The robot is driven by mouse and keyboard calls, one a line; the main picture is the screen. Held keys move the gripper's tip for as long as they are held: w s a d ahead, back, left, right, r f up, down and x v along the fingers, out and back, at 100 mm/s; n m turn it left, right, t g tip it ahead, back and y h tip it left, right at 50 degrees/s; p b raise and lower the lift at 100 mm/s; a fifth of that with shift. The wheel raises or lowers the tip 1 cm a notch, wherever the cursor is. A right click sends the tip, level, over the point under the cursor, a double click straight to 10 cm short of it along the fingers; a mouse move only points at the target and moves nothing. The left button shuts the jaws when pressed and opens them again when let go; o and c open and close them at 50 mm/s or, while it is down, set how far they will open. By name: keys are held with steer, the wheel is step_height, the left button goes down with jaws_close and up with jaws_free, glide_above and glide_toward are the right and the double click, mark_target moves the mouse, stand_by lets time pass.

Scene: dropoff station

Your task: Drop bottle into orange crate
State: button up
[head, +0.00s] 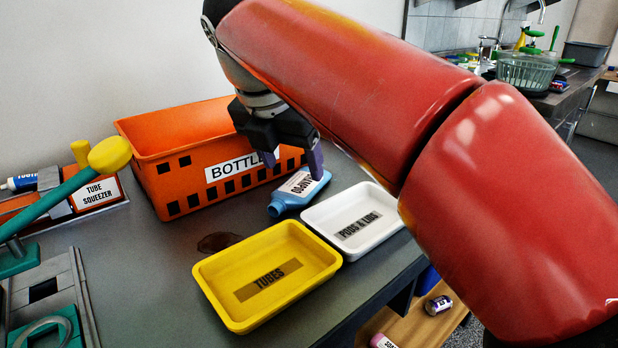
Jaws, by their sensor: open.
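The orange crate (190,137), with a white label reading "BOTTLE" in part, stands on the dark table against the wall. A blue bottle (285,200) with a white label lies on its side on the table, in front of the crate's right end and outside it. My gripper (295,163) is open, fingers pointing down, just above and behind the bottle, close to the crate's front wall. The arm and gripper hide part of the crate's right side. Whether the fingers touch the bottle I cannot tell.
A yellow tray (215,291) marked "TUBES" and a white tray (318,214) stand in front of the crate. A tube squeezer (98,192) is at the left. A dark stain (219,242) lies on the table. A sink counter with a green basket (535,72) is at the back right.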

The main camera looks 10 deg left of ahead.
mark_target(302, 182)
steer(key=x, duration=0.2)
steer(key=b+x, duration=0.1)
steer(key=x, duration=0.2)
steer(key=shift+w+r, duration=0.1)
steer(key=shift+w, duration=0.25)
steer(key=c, duration=0.5)
steer(key=shift+c, duration=0.2)
steer(key=shift+s+d+r, duration=0.15)
steer(key=shift+r, duration=0.35)
step_height(302, 182, up, 5)
steer(key=shift+r+p, duration=0.15)
steer(key=shift+p, duration=0.45)
steer(key=s+d+b, duration=0.3)
steer(key=s+d, duration=0.9)
steer(key=d, duration=0.3)
steer(key=shift+s+r, duration=0.3)
steer(key=shift+r, duration=0.1)
